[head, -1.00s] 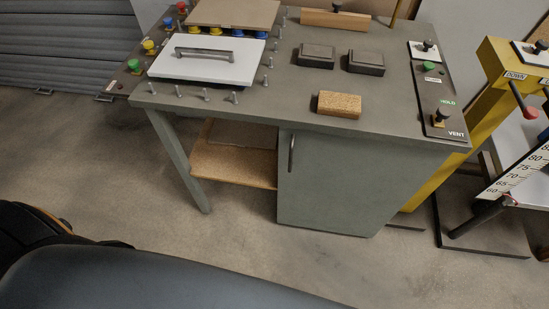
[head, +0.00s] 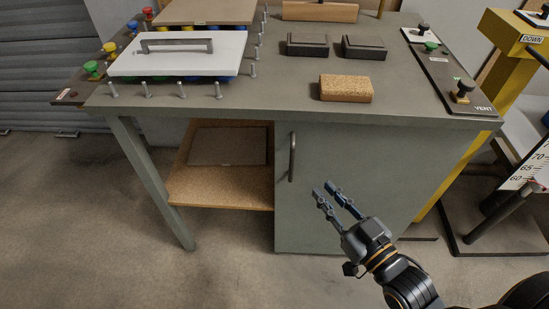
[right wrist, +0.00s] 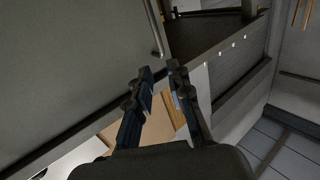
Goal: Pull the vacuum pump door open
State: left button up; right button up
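The vacuum pump door (head: 325,170) is a grey-green panel under the right part of the bench. It looks shut. Its dark vertical bar handle (head: 292,157) is near its upper left edge. My right gripper (head: 327,188) is in front of the door, right of and a little below the handle, apart from it. Its two fingers are spread with nothing between them. In the right wrist view the door (right wrist: 70,60) fills the upper left, the handle (right wrist: 155,28) is beyond the fingertips, and the gripper (right wrist: 160,75) is empty. My left gripper is not in view.
The bench top (head: 300,95) overhangs the door and carries a cork block (head: 345,88), dark blocks and a white plate with a handle (head: 180,55). An open shelf (head: 220,190) is left of the door. A yellow frame (head: 510,45) stands at right. The floor in front is clear.

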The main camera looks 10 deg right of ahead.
send_over(296, 157)
jog(key=s+a, duration=0.2)
jog(key=s, duration=0.3)
jog(key=shift+w+b, duration=0.4)
jog(key=shift+w, duration=0.45)
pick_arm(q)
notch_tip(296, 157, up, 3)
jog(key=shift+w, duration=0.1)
pick_arm(e)
grip_shut()
